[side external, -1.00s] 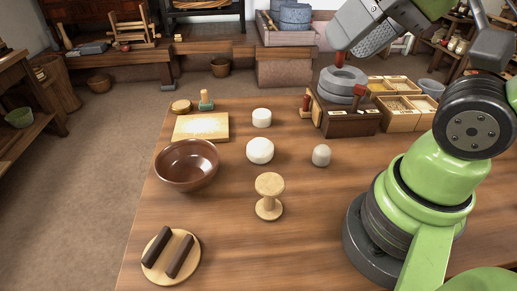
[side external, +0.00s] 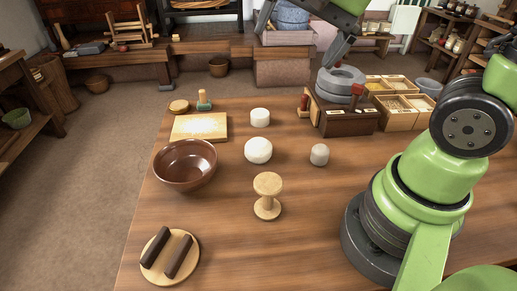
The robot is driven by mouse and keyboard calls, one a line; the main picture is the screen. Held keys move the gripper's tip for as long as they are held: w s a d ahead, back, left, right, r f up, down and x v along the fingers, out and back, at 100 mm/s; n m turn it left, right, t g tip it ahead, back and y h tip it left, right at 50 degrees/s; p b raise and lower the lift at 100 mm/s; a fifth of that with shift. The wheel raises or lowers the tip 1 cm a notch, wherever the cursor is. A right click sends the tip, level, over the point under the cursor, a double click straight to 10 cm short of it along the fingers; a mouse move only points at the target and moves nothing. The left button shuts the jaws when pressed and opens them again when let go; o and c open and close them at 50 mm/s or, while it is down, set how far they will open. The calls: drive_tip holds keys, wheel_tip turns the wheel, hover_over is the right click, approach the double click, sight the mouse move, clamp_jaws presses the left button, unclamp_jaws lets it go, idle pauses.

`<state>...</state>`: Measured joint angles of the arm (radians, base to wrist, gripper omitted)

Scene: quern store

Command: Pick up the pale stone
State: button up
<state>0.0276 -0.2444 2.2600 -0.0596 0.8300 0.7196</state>
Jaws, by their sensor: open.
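Several pale pieces stand on the wooden table: a white, flat-topped round piece (side external: 260,117), a larger white rounded piece (side external: 258,150) in front of it, and a small greyish domed piece (side external: 319,154) to the right. I cannot tell for sure which is the pale stone. All are uncovered in view. My gripper (side external: 293,47) is high at the top of the picture, above the far side of the table, its fingers wide apart with nothing between them. It is clear of all three pieces. Its upper part is cut off by the picture edge.
A stone quern (side external: 340,78) on a dark box and wooden trays (side external: 402,112) stand at the back right. A brown bowl (side external: 185,164), a board (side external: 199,127), a wooden spool-shaped stand (side external: 267,186) and a round board with dark bars (side external: 170,257) are also on the table. The front middle is bare.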

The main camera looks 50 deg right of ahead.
drive_tip(key=w+d+f+m+g, duration=0.2)
drive_tip(key=w+f+m+g, duration=0.1)
drive_tip(key=w+f+m, duration=0.6)
drive_tip(key=m+g+h, duration=0.1)
drive_tip(key=m+g, duration=0.1)
drive_tip(key=m, duration=0.4)
hover_over(259, 141)
drive_tip(key=f, duration=0.9)
drive_tip(key=shift+s+a+f, duration=0.1)
drive_tip(key=shift+a+f, duration=0.1)
drive_tip(key=shift+a, duration=0.2)
drive_tip(key=shift+m, duration=0.3)
wheel_tip(259, 141, down, 5)
drive_tip(key=shift+d+r, duration=0.1)
drive_tip(key=shift+r, duration=0.1)
drive_tip(key=shift+d+f, duration=0.2)
drive_tip(key=shift+f, duration=2.8)
drive_tip(key=c, duration=1.2)
drive_tip(key=shift+r, duration=0.15)
